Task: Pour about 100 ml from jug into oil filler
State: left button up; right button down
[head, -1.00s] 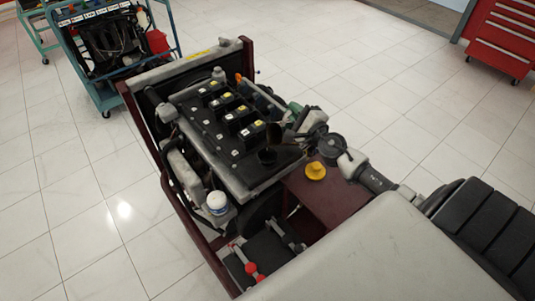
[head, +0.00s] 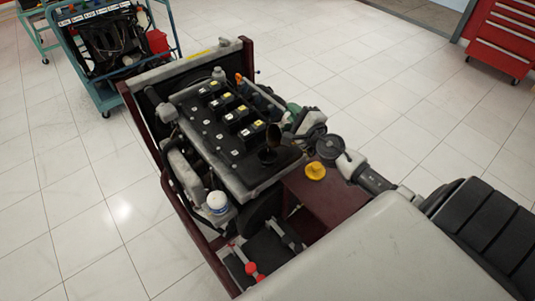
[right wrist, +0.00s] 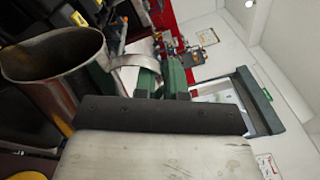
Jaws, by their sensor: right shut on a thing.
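The filler opening itself is hidden. My right gripper (head: 291,120) is shut on the jug's handle. In the right wrist view, the jug's (right wrist: 52,62) wide mouth and brownish inside show at left, and the green gripper fingers (right wrist: 163,80) hold its curved handle. I cannot tell the oil level or see a clear stream. My left gripper is not in view.
A yellow cap (head: 316,171) lies on the dark red shelf (head: 318,196) beside the engine. A white oil filter (head: 217,201) stands at the engine's near side. The dark red frame (head: 190,222) surrounds the engine. A blue trolley (head: 104,97) and red tool cabinet (head: 500,40) stand farther off.

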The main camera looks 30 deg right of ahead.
jog(key=shift+a+n, duration=0.2)
jog(key=shift+n, duration=0.1)
dwell(0.8)
jog(key=shift+a+r+n+p, duration=0.25)
jog(key=shift+a+n+p, duration=0.15)
jog(key=shift+p, duration=0.15)
dwell(1.0)
jog(key=shift+d+f+m+b, duration=0.45)
jog(key=shift+f+b, duration=0.25)
jog(key=shift+b, duration=0.25)
jog(key=d+m, duration=0.1)
jog(key=m, duration=0.1)
jog(key=d+r+m, duration=0.1)
jog(key=d+m, duration=0.1)
jog(key=shift+m, duration=0.25)
jog(key=shift+r, duration=0.1)
jog(key=shift+a, duration=0.1)
